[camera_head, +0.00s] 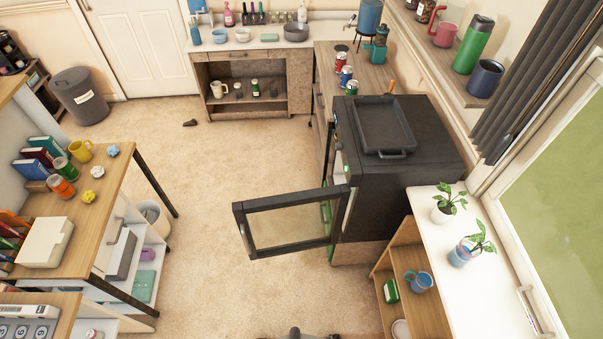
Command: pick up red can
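Several small cans stand in a row on the wooden counter right of centre, behind the black oven. The farthest is a mostly red can (340,59) with a darker top. A blue and red can (346,76) stands in front of it, and a green can (351,88) is nearest the oven. An orange-red can (61,188) stands upright on the left desk beside a green can (66,168). Labels are too small to read. Neither of my grippers can be made out. A small dark shape cut off at the bottom edge is unclear.
The black oven (402,170) has its glass door (290,222) swung open into the room. A black tray (384,124) lies on top. The left desk (97,200) and white right shelf (500,290) flank open carpet (215,240). A grey bin (80,97) stands back left.

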